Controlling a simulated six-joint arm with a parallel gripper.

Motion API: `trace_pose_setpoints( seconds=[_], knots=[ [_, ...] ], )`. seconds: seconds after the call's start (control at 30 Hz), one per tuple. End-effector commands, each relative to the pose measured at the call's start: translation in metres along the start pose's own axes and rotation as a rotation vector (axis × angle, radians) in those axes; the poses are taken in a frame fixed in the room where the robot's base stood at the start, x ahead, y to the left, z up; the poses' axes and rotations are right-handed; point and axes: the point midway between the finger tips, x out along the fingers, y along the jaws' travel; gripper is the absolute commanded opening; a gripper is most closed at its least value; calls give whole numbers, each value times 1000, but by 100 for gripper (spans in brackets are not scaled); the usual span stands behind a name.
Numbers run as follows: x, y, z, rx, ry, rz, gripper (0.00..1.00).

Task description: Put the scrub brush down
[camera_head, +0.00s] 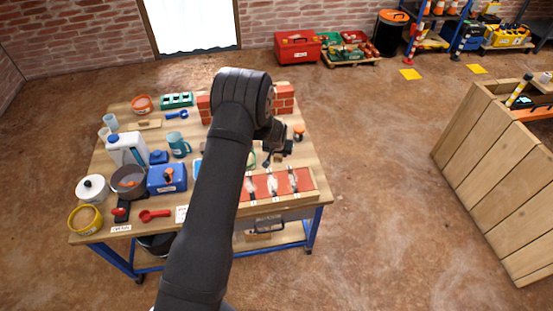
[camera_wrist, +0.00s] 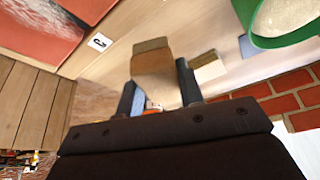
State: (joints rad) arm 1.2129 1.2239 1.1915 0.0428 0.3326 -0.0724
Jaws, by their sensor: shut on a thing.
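My gripper (camera_wrist: 160,92) is shut on a tan wooden block-like thing, apparently the scrub brush (camera_wrist: 153,68), seen between its two dark fingers in the wrist view. The brush's bristles cannot be made out clearly. The wooden tabletop (camera_wrist: 115,65) lies beyond it; whether the brush touches the table cannot be told. In the head view my gripper (camera_head: 277,150) is over the right part of the workbench (camera_head: 150,155), behind the red panels, and the brush cannot be made out there.
Red panels (camera_head: 262,186) with white patches lie at the bench's front right; one shows in the wrist view (camera_wrist: 40,25). A green-rimmed container (camera_wrist: 268,38) and brick wall (camera_wrist: 275,95) are close by. A blue box (camera_head: 163,181), jugs and pots crowd the bench's left.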

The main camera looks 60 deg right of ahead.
Motion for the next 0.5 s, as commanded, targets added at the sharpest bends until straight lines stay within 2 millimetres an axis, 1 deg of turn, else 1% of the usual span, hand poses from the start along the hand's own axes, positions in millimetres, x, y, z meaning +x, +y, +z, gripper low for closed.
trace_pose_setpoints(
  seconds=[0.03, 0.13, 0.27, 0.5],
  knots=[
    [5, -6, -1, -2, 0, 0, 9],
    [10, -11, -3, -1, 1, 0, 9],
    [17, -13, 0, 1, -1, 0, 9],
    [46, -12, 12, 0, 0, 0, 9]
  ],
)
